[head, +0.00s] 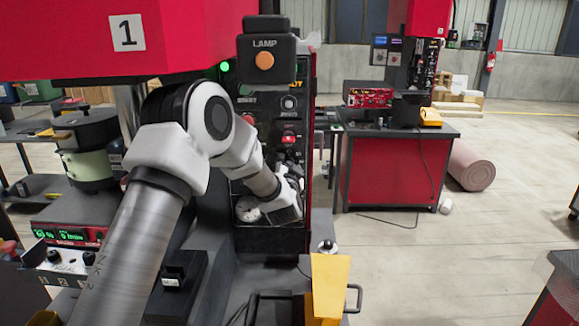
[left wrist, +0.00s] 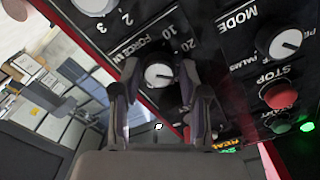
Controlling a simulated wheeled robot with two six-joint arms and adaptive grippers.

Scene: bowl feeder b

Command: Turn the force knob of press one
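Press one (head: 150,40) is the red machine marked "1", with a black control panel (head: 262,165) on its front. The force knob (left wrist: 158,76) is a round white knob labelled "FORCE kN", with 10 and 20 on its scale, in the left wrist view. My left gripper (left wrist: 159,68) has one finger on each side of this knob, with a visible gap on both sides. It is open and I see no contact. In the head view, my left gripper (head: 287,208) is at the lower panel and hides the knob. My right gripper is not in view.
Near the gripper are the mode knob (left wrist: 285,43), the red stop button (left wrist: 279,96) and another knob (left wrist: 95,4). A lamp box (head: 265,62) hangs above the panel. A yellow part (head: 330,285) stands below right. Open floor lies to the right.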

